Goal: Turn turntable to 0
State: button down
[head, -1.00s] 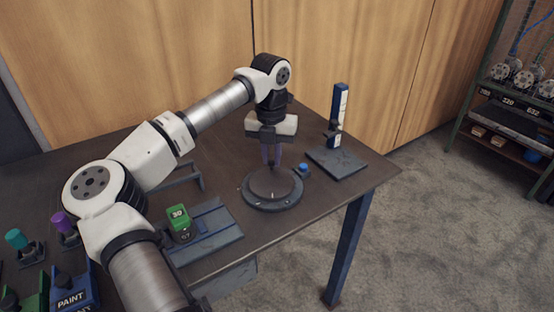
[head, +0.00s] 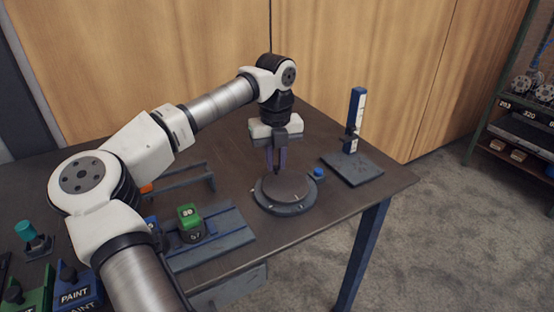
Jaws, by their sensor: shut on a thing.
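The turntable (head: 300,190) is a round dark grey disc on a wider ring-shaped base, near the front right part of the table. My gripper (head: 278,170) points down at the turntable's far left side, with its purple fingers close together. It is shut on a small part standing at the disc's edge, most likely a turntable peg, mostly hidden between the fingers. Small pale marks show on the base ring. I cannot read the 0 mark or the turntable's angle at this size.
A blue button (head: 318,173) sits right of the turntable. Behind it stands a blue and white upright gauge (head: 356,115) on a flat plate. A green-topped block (head: 189,214) sits on a slide at left. Paint bins (head: 82,290) are at front left.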

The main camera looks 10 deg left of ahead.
dwell(0.3)
jog(key=c, duration=1.4)
grip_release()
jog(key=shift+o, duration=0.2)
notch_tip(320, 180, up, 14)
jog(key=shift+f, duration=0.1)
